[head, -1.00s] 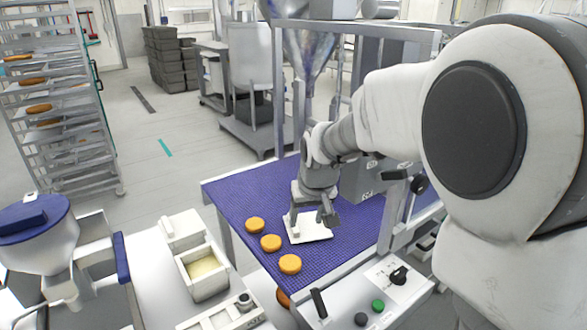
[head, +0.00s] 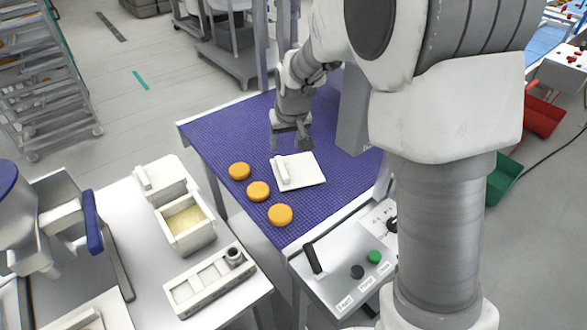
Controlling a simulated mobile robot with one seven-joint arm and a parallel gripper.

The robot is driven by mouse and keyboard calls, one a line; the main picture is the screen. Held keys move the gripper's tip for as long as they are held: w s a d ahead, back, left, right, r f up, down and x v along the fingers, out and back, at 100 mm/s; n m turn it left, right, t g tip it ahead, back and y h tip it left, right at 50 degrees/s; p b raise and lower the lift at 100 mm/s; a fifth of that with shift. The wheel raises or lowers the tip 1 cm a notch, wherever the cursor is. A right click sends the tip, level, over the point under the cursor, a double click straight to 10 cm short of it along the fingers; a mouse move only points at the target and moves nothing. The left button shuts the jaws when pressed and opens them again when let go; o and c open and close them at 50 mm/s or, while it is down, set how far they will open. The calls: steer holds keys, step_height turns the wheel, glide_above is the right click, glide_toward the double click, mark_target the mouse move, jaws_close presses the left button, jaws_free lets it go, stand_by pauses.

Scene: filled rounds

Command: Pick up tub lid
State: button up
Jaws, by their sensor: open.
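The tub lid (head: 305,172) is a flat white square plate with a raised bar handle along its left side. It lies flat on the purple belt, to the right of the round buns. My gripper (head: 291,150) is open, with its fingers pointing down just beyond the lid's far edge in the picture. Nothing is between the fingers. A gap to the handle shows, but the exact height above the belt is hard to tell. An open white tub (head: 205,238) with pale yellow contents stands on the white table at the left.
Three orange-brown buns (head: 258,191) lie in a row on the purple belt (head: 235,127), left of the lid. A control panel (head: 335,277) with a lever and buttons stands at the belt's near end. A white compartment tray (head: 207,284) sits on the left table.

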mark_target(282, 167)
steer(key=p+x, duration=0.1)
steer(key=x, duration=1.1)
steer(key=shift+w+a+f, duration=0.1)
steer(key=shift+w+f, duration=0.4)
steer(key=shift+f, duration=0.3)
steer(key=shift+f, duration=0.2)
jaws_close()
